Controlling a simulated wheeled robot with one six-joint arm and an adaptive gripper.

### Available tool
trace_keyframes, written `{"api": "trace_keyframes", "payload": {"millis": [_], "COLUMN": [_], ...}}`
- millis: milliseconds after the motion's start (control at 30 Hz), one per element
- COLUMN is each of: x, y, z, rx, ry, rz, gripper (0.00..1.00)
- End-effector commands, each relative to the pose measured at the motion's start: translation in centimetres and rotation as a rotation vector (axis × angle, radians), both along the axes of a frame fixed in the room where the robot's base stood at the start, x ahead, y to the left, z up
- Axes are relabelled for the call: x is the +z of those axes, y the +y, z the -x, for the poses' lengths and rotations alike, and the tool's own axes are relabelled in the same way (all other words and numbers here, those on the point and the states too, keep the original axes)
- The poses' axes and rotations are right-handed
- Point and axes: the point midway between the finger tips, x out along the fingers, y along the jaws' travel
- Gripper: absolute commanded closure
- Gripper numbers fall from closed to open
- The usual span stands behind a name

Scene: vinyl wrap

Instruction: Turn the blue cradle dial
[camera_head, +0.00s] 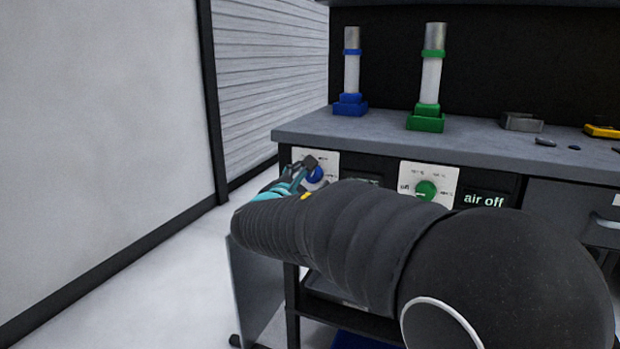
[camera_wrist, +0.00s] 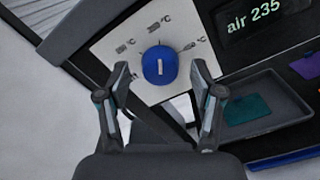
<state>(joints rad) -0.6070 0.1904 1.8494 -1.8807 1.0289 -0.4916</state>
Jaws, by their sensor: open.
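The blue dial (camera_head: 314,175) sits on a white plate (camera_head: 328,159) on the bench front, below the blue cradle (camera_head: 350,104). In the wrist view the blue dial (camera_wrist: 159,66) has a pale pointer line and stands between my gripper's fingertips (camera_wrist: 160,78). The fingers are apart, one on each side of the dial, with a gap to it visible on both sides. The plate carries several °C marks around the dial. A display beside it (camera_wrist: 252,14) reads "air 235". In the head view my gripper (camera_head: 303,172) partly covers the dial and plate.
A green dial (camera_head: 426,190) on its own plate is to the right, with a display (camera_head: 484,200) reading "air off". A green cradle (camera_head: 426,122) stands on the bench top (camera_head: 480,146). A grey tray (camera_wrist: 268,112) with coloured pieces lies beside the dial plate in the wrist view.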

Motion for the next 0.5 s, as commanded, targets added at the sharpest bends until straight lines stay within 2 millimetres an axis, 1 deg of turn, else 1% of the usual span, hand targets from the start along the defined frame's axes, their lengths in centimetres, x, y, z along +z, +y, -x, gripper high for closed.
{"api": "trace_keyframes", "payload": {"millis": [100,367,467,500], "x": [0.01,0.02,0.01,0.01], "y": [-0.24,-0.26,-0.25,-0.25], "z": [-0.47,-0.53,-0.53,-0.52], "rx": [-0.001,-0.001,-0.001,-0.001], "ry": [0.0,0.0,0.0,0.0], "rz": [0.0,0.0,0.0,0.0], "gripper": [0.34,0.34,0.56,0.66]}}
